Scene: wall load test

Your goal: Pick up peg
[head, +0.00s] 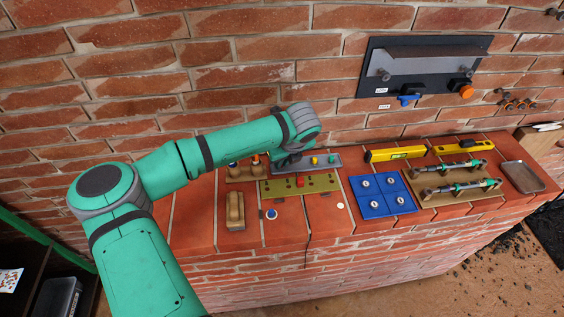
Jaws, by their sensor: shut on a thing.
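My gripper (287,162) is dark and small, pointing down below the grey wrist at the left part of a grey peg tray (328,166). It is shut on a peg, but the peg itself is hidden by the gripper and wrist. A yellow peg (315,160) and a green peg (332,159) stand in the tray to the right of the gripper. I cannot tell whether the held peg is clear of the tray.
An olive board (322,183) with a red piece lies in front of the tray. A wooden block (235,210) stands left, blue tiles (382,205) and a yellow level (393,154) right. A black wall panel (372,75) hangs behind. The front brick edge is mostly clear.

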